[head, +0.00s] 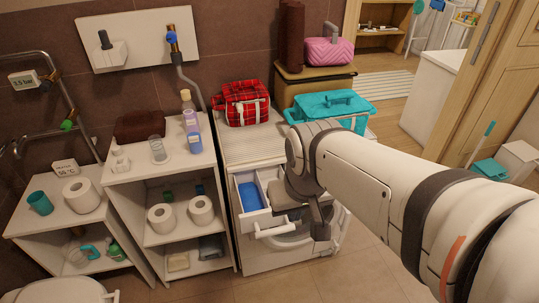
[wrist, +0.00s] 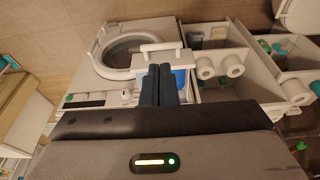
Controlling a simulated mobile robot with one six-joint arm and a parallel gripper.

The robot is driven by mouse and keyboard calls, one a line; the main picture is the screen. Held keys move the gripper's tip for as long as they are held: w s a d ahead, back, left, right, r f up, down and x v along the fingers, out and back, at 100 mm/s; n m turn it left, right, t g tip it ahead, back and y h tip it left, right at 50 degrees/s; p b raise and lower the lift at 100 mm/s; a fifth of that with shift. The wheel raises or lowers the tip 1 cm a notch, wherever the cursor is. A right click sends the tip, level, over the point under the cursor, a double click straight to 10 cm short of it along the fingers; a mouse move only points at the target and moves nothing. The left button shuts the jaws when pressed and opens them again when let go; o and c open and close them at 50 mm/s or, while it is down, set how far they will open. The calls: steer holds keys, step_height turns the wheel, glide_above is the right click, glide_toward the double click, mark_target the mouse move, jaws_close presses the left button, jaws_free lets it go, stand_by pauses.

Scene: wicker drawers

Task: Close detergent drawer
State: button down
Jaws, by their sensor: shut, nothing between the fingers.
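The detergent drawer (head: 247,196) is pulled out of the top left of the white washing machine's front, and its blue compartment shows. In the wrist view the drawer (wrist: 176,59) lies directly beyond my fingertips, with its white handle (wrist: 162,46) at the far side. The washing machine (head: 257,258) also shows in the wrist view (wrist: 105,38), with its round door. My gripper (head: 278,195) is shut and empty. It is over the right side of the drawer. In the wrist view its dark fingers (wrist: 157,68) are together and cover part of the drawer; contact cannot be told.
A white shelf unit (head: 150,200) with toilet rolls and bottles stands close to the machine's left. Bare floor (head: 345,276) lies in front.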

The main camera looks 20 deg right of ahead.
steer(key=shift+s+a+r, duration=0.1)
steer(key=shift+s+a, duration=0.05)
steer(key=w+f+m+y+p, duration=0.1)
steer(key=w+f+m+p, duration=0.2)
steer(key=m, duration=0.5)
steer(key=w+f+m+y+p, duration=0.1)
steer(key=w+f+m, duration=0.2)
steer(key=w+m, duration=0.4)
steer(key=d+f+m+h+p, duration=0.25)
steer(key=d+f+m, duration=0.7)
steer(key=m, duration=1.15)
steer(key=w+a+f+b, duration=0.1)
steer(key=w+f+b, duration=0.4)
steer(key=f, duration=0.5)
steer(key=shift+w+f, duration=0.2)
steer(key=shift+w, duration=0.8)
